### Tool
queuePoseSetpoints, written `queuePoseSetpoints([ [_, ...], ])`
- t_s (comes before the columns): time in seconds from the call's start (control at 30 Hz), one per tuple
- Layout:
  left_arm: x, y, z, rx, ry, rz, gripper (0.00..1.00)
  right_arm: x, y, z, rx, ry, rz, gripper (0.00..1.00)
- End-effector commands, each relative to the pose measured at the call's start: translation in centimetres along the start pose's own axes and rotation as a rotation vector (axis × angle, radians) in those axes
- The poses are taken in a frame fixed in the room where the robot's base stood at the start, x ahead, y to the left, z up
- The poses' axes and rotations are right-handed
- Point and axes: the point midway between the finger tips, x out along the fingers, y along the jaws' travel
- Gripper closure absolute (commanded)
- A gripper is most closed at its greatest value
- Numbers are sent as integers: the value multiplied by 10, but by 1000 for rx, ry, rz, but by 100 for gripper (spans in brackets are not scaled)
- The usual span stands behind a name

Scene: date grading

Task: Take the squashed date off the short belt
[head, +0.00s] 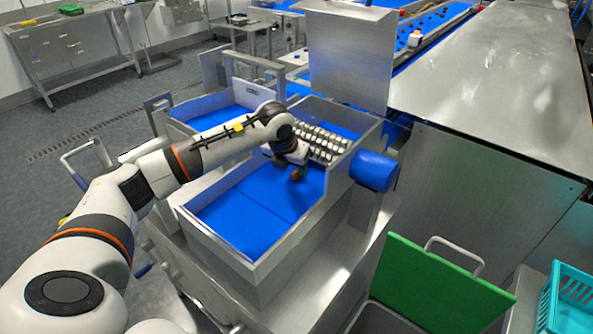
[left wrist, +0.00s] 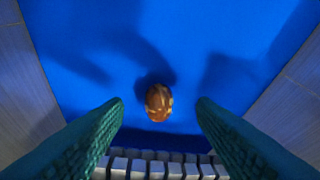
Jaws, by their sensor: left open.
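A brown, glossy date (left wrist: 158,102) lies on the blue short belt (left wrist: 160,45) in the left wrist view. Whether it is squashed is hard to tell at this size. My left gripper (head: 292,172) is over the blue belt (head: 240,215) in the head view. Its two green ribbed fingers are apart in the left wrist view, one on each side of the date, with nothing between them touching it. In the head view the date is not clearly told apart from the fingertips. My right gripper is not in view.
Metal side walls (head: 215,243) enclose the belt. Rows of pale rollers (head: 325,143) lie at its far end, beside a blue drum (head: 373,170). A green lid (head: 430,285) and a turquoise crate (head: 573,285) stand at the lower right.

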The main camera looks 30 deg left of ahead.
Motion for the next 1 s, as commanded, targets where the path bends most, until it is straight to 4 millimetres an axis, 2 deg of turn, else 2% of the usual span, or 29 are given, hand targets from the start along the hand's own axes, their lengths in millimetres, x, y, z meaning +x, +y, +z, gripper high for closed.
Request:
queuePoseSetpoints([
  [0.03, 5, 2, -1, -1, -4, 1, 48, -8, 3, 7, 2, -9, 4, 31],
  [0.07, 10, 1, -1, -1, -2, 1, 48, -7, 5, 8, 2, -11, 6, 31],
  [0.2, 24, 1, 0, -1, -1, 2, 48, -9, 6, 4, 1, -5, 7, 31],
  [0.43, 26, 1, 0, 0, 1, 1, 48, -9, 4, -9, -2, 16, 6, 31],
  [0.47, 26, 1, 0, 0, 1, 1, 50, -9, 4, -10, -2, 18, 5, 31],
  [0.6, 26, 1, 0, 0, 1, 1, 73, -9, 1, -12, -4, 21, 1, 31],
  [0.7, 26, 1, -1, 0, 1, 1, 85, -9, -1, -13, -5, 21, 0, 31],
  [1.0, 24, 1, -1, -1, 2, 1, 86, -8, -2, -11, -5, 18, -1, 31],
])
